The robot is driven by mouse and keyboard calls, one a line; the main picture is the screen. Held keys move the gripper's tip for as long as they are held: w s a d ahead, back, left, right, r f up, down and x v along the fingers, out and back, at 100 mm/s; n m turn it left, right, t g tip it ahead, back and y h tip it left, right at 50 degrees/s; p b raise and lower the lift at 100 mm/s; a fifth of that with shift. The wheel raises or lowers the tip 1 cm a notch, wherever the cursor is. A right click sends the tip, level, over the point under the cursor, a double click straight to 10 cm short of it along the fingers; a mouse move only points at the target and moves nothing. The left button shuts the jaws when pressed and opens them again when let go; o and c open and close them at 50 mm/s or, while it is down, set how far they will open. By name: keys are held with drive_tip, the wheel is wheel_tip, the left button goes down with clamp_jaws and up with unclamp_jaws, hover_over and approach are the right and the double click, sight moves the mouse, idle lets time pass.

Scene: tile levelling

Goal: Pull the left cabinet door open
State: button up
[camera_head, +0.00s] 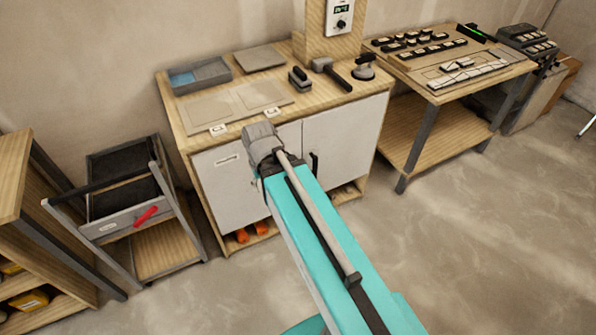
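The wooden cabinet (178,130) stands against the wall at the centre and has two white doors. The left cabinet door (232,193) carries a small label near its top and looks shut. Its right part, where no handle shows, is covered by my teal arm. The right cabinet door (345,138) also looks shut and has a dark upright handle (314,165) near its left edge. My arm reaches up from the bottom to a grey joint in front of the cabinet. My gripper does not show, so its distance from the left door cannot be told.
A grey tray (203,77), flat panels and hand tools lie on the cabinet top. A metal-framed cart (112,222) with a red handle stands close on the left. A wooden workbench (420,135) stands on the right. Concrete floor (500,250) is open at the right.

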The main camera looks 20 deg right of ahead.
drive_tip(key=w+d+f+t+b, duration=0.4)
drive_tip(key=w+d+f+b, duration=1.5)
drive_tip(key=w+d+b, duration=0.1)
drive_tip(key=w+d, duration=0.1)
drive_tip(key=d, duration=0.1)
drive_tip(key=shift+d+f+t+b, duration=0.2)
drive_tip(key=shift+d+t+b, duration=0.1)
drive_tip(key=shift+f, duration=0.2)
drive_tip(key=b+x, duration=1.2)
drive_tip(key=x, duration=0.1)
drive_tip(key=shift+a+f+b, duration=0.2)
drive_tip(key=shift+b, duration=0.2)
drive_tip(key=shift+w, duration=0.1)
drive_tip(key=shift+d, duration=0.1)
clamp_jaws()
